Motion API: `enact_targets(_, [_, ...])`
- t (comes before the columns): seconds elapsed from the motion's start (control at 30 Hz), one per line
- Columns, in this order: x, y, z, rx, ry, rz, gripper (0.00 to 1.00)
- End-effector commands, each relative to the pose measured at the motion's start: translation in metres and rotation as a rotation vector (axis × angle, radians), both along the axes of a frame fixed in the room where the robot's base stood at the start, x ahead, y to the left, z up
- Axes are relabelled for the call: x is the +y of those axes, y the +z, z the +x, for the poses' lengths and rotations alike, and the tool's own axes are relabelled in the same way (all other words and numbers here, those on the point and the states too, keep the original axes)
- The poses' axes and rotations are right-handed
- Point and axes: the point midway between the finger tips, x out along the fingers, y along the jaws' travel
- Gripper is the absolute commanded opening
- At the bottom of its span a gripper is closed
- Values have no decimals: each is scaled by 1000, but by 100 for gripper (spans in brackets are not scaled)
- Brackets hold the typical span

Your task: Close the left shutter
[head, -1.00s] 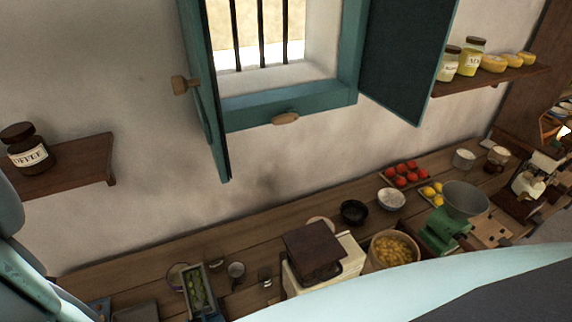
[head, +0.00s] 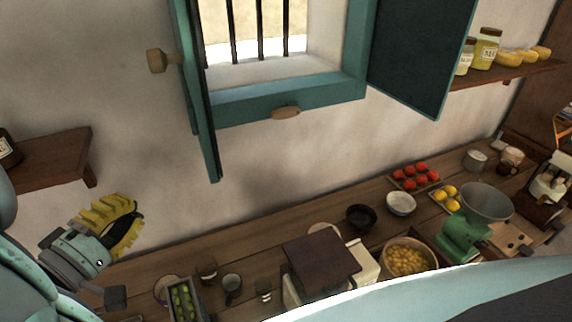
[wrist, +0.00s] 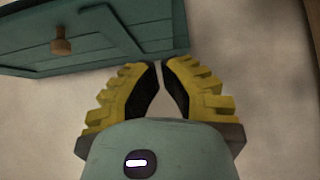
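The left shutter (head: 203,110) is a teal panel at the left side of the window. It stands swung open, seen nearly edge-on, with a round wooden knob (head: 157,60) on its left face. In the wrist view the shutter (wrist: 110,25) fills the upper left, with its knob (wrist: 61,47). My gripper (head: 135,203) is at the lower left in the head view, below and left of the shutter and apart from it. In the wrist view its yellow fingers (wrist: 162,64) nearly meet at the tips, with a thin gap and nothing between them.
The right shutter (head: 420,55) also stands open. A wooden shelf (head: 60,160) juts from the wall above my gripper. The counter (head: 250,235) below holds a scale (head: 320,260), bowls, produce and a green grinder (head: 465,235). The wall under the window is clear.

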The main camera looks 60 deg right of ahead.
Motion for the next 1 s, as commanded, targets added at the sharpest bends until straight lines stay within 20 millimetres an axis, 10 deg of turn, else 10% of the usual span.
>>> enact_targets(1.0, [-106,5,10,5,-8,2,0])
